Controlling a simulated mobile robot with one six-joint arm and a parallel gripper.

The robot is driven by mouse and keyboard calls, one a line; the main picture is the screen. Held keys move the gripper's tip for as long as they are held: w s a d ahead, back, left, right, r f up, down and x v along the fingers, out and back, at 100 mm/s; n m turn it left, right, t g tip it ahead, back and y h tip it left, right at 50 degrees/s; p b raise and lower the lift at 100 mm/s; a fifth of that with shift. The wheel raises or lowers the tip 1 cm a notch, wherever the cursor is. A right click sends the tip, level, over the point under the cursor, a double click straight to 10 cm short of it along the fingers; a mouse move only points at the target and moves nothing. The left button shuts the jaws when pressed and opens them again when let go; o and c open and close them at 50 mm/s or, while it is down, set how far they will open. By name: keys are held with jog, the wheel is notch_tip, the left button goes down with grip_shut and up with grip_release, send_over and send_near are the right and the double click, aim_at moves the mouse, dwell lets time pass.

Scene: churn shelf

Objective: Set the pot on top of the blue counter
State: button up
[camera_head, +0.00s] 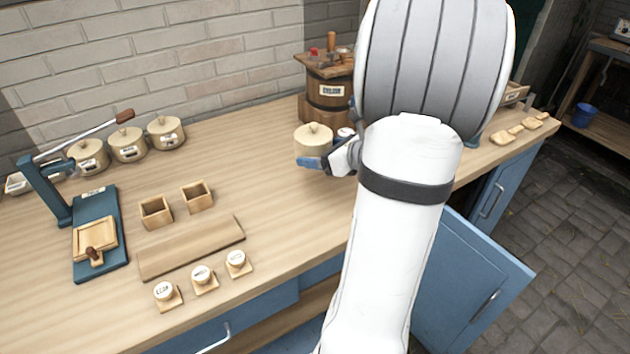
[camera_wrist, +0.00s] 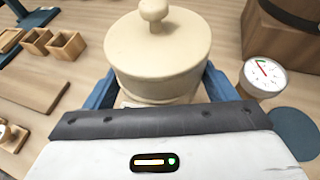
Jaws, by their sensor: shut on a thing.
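The pot (camera_head: 313,137) is cream-coloured with a knobbed lid. It is at or just above the wooden top of the blue counter (camera_head: 270,200), in front of the barrel; I cannot tell whether its base touches. My gripper (camera_head: 330,160) is shut on the pot, with blue fingers on both sides of it. In the wrist view the pot (camera_wrist: 158,50) is upright between the fingers, and its lower part is hidden by the gripper body. My arm hides part of the counter on the right.
A wooden barrel (camera_head: 328,95) stands behind the pot. A dial gauge (camera_wrist: 264,75) is close to its right. Three lidded pots (camera_head: 128,145) stand along the wall. A blue press (camera_head: 95,235), small boxes (camera_head: 156,211) and a board (camera_head: 190,248) are at left. A cabinet door (camera_head: 470,280) hangs open.

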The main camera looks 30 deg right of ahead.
aim_at(322, 191)
notch_tip(322, 191, down, 9)
jog(key=shift+s+d+f+b, duration=0.15)
jog(key=shift+f+b, duration=0.05)
jog(key=shift+b, duration=0.45)
jog(key=shift+f, duration=0.2)
jog(key=o, duration=1.4)
jog(key=shift+r, duration=0.1)
